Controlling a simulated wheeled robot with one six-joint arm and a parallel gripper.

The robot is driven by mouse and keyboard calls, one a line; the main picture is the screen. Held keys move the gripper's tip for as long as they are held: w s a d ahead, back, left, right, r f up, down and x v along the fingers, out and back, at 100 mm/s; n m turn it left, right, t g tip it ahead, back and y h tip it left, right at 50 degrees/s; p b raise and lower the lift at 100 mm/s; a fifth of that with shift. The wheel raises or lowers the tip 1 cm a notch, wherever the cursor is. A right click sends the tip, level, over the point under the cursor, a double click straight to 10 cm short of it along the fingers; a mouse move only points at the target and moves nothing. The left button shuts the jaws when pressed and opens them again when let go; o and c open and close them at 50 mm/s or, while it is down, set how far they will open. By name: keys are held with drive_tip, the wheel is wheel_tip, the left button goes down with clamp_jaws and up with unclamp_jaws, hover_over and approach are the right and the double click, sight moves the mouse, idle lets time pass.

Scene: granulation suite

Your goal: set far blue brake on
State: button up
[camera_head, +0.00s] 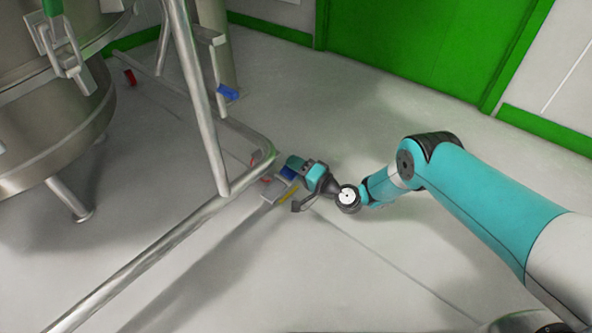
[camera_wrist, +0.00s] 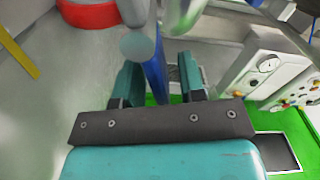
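One blue brake pedal (camera_head: 228,93) shows in the head view at the frame's back post, well away from my gripper. A second blue pedal (camera_head: 287,173) is at the frame's near corner, right at my gripper (camera_head: 293,165). In the wrist view a blue bar (camera_wrist: 154,72) stands between the two teal fingers of my gripper (camera_wrist: 158,78). The fingers are apart, with a gap showing on the right of the bar. Whether the fingers touch the pedal cannot be told. A red wheel or caster part (camera_wrist: 88,14) shows beyond them.
A steel tubular frame (camera_head: 160,245) runs along the floor left of my gripper. A steel vessel (camera_head: 50,120) stands at the left. A yellow strip (camera_head: 288,195) lies beside the gripper. The floor (camera_head: 390,110) towards the green door (camera_head: 410,45) is clear.

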clamp_jaws()
drive_tip(key=shift+f, duration=0.1)
drive_tip(key=shift+f+m+b, duration=0.5)
drive_tip(key=shift+m+b, duration=0.15)
drive_tip(key=shift+m, duration=0.5)
drive_tip(key=shift+f+m+b, duration=0.45)
drive_tip(key=shift+m+b, duration=0.25)
drive_tip(key=shift+m, duration=0.4)
drive_tip(key=shift+f+m+b, duration=0.5)
drive_tip(key=shift+m+b, duration=0.15)
drive_tip(key=shift+m, duration=0.5)
unclamp_jaws()
